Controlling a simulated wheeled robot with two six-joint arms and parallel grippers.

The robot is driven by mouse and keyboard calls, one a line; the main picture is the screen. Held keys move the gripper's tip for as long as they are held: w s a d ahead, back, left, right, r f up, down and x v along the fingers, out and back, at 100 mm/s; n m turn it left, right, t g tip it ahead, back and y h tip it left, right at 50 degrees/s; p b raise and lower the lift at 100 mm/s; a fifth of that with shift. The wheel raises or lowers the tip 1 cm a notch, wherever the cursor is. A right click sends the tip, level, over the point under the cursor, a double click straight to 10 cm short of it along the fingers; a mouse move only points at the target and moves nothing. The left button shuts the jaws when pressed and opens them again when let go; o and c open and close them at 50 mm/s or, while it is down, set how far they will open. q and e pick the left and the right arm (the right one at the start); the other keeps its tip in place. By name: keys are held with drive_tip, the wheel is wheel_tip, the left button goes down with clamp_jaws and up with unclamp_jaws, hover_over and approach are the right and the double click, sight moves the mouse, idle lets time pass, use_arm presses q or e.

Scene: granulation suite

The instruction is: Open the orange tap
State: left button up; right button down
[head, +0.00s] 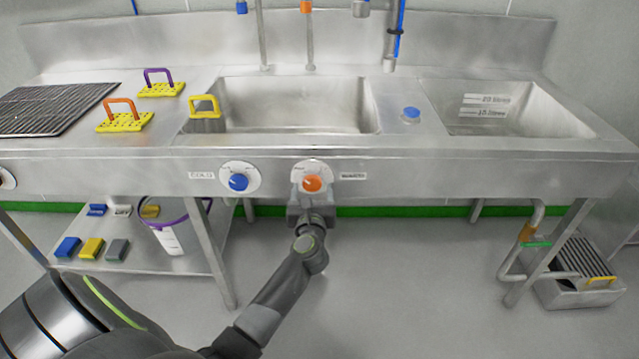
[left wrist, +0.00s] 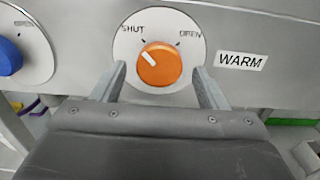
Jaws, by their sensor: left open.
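The orange tap knob (head: 312,183) is on the front panel of the sink, on a round white dial beside the label WARM. In the left wrist view the orange knob (left wrist: 159,66) has a white pointer mark aimed up and left toward SHUT; OPEN is at the upper right of the dial. My left gripper (head: 311,200) is in front of the panel, just below the knob. In the left wrist view its two fingers (left wrist: 160,82) are apart, one on each side of the knob's lower part, with visible gaps to it. My right gripper is not in view.
A blue knob (head: 238,182) with the label COLD is close on the left. Two basins are above the panel. Yellow scrubbers (head: 125,122) stand on the counter. A lower shelf (head: 150,262) at the left holds a bucket and small blocks. A floor drain (head: 580,290) is at the right.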

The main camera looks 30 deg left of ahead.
use_arm(q)
drive_tip(key=shift+a, duration=0.1)
drive_tip(key=shift+r, duration=0.1)
drive_tip(key=shift+c, duration=0.4)
drive_tip(key=c, duration=0.9)
drive_tip(key=shift+r+m+p, duration=0.1)
drive_tip(key=shift+m+p, duration=0.4)
drive_tip(key=shift+p, duration=0.15)
drive_tip(key=shift+r+m+p, duration=0.1)
drive_tip(key=shift+m+p, duration=0.6)
drive_tip(key=m+p, duration=0.2)
drive_tip(key=shift+m, duration=0.4)
drive_tip(key=m+p, duration=0.3)
drive_tip(key=shift+m, duration=0.3)
drive_tip(key=m+p, duration=0.2)
drive_tip(key=m, duration=0.1)
drive_tip(key=shift+a+r+p, duration=0.1)
drive_tip(key=shift+p, duration=0.2)
drive_tip(key=m+p, duration=0.2)
drive_tip(key=m, duration=0.1)
drive_tip(key=shift+m, duration=0.4)
drive_tip(key=shift+m+p, duration=0.65)
drive_tip(key=shift+m, duration=0.45)
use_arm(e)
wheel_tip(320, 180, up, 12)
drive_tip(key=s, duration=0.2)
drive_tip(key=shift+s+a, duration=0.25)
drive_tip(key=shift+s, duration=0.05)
